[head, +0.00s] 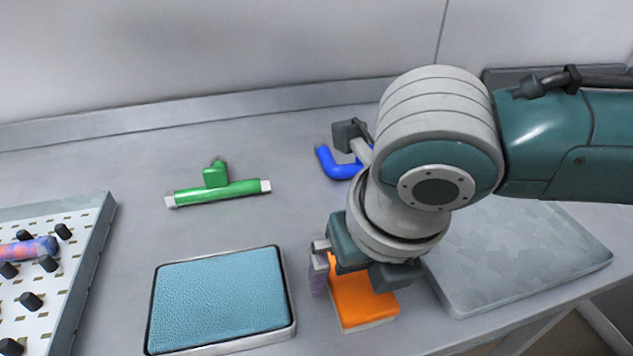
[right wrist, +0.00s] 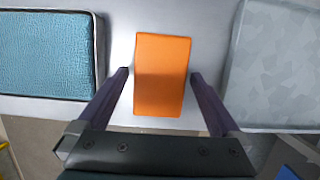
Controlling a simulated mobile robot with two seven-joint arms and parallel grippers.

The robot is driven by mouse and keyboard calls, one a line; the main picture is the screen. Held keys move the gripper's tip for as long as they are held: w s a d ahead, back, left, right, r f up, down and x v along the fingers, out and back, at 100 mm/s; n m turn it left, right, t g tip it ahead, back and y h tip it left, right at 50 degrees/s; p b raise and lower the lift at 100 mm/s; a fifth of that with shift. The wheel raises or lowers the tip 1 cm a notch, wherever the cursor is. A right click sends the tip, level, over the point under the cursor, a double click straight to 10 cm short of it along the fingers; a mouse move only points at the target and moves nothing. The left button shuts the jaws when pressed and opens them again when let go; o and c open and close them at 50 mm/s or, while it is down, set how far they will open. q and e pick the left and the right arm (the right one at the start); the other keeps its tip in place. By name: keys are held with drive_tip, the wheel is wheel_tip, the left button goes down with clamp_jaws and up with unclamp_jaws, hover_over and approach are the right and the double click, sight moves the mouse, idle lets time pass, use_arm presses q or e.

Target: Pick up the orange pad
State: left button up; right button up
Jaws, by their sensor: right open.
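The orange pad (head: 361,299) is a small flat block with a pale base, lying on the grey table near its front edge. It also shows in the right wrist view (right wrist: 162,75), upright in the picture and centred between the fingers. My right gripper (head: 345,281) is right over the pad in the head view and hides its back part. In the right wrist view my right gripper (right wrist: 160,78) is open, with one finger on each side of the pad and a gap on both sides. My left gripper is not in view.
A blue textured pad in a metal tray (head: 291,328) lies left of the orange pad. A grey slab (head: 520,262) lies to its right. Behind are a green T-shaped piece (head: 217,190) and a blue curved piece (head: 337,168). A pegged board (head: 80,270) stands far left.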

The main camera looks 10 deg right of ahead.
sight(358, 279)
drive_tip(key=shift+c, duration=0.4)
drive_tip(key=c, duration=1.2)
drive_tip(key=shift+r, duration=0.1)
drive_tip(key=shift+c, duration=0.2)
drive_tip(key=shift+r, duration=0.3)
wheel_tip(358, 279, up, 20)
drive_tip(key=p, duration=0.2)
drive_tip(key=shift+f, duration=0.1)
